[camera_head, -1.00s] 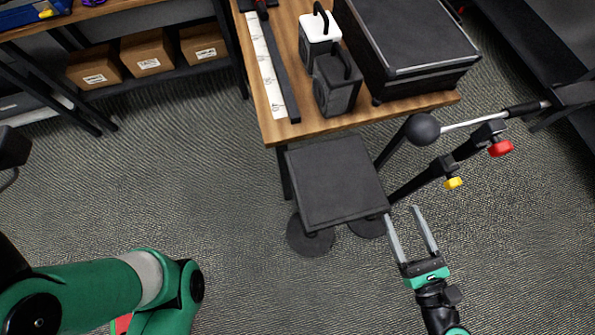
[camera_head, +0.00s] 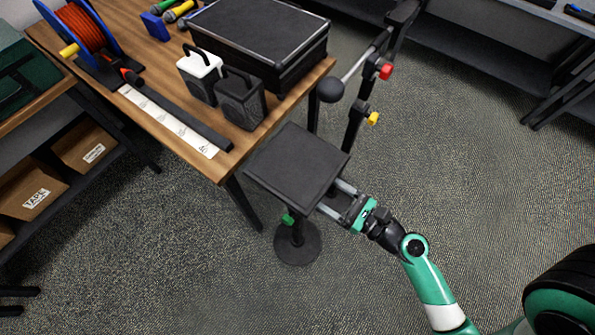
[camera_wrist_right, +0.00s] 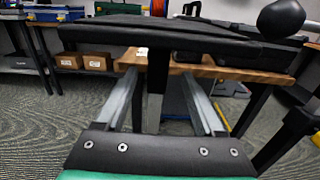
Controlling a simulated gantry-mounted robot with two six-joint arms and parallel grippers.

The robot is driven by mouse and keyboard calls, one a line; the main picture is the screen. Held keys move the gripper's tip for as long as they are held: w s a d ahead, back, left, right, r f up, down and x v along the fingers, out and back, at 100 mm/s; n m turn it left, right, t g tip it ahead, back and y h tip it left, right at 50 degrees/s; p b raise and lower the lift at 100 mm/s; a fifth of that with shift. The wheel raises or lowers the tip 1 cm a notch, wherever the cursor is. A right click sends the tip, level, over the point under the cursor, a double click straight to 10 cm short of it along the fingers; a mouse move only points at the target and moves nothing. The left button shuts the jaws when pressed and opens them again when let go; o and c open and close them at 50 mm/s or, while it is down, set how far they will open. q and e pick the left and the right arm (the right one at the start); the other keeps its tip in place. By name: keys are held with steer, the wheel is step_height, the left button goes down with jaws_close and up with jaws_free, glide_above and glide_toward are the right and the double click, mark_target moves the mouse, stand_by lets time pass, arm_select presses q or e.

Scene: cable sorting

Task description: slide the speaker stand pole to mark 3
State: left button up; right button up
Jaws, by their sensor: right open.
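The speaker stand has a flat black square top plate (camera_head: 298,165) and a round base (camera_head: 297,246) on the floor. A green knob (camera_head: 288,219) shows below the plate. Most of the pole is hidden by the plate in the head view. My right gripper (camera_head: 340,194) is at the plate's right side, its fingertips partly hidden under the edge. In the right wrist view, its open fingers point at the dark upright pole (camera_wrist_right: 156,85), which shows between them below the plate. I cannot tell whether they touch it. My left gripper is out of view.
A wooden table (camera_head: 228,160) beside the stand holds a marked white strip (camera_head: 170,120), two small speakers, a black case (camera_head: 262,35) and an orange cable reel (camera_head: 85,28). A stand with red and yellow knobs (camera_head: 373,118) is behind. Floor at the front is clear.

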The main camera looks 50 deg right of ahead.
mark_target(297, 174)
steer(key=w, duration=0.6)
steer(key=shift+w+a+p, duration=0.25)
steer(key=shift+w+p, duration=0.05)
steer(key=shift+p, duration=0.1)
steer(key=shift+c, duration=0.2)
jaws_close()
steer(key=shift+r, duration=0.15)
stand_by(0.6)
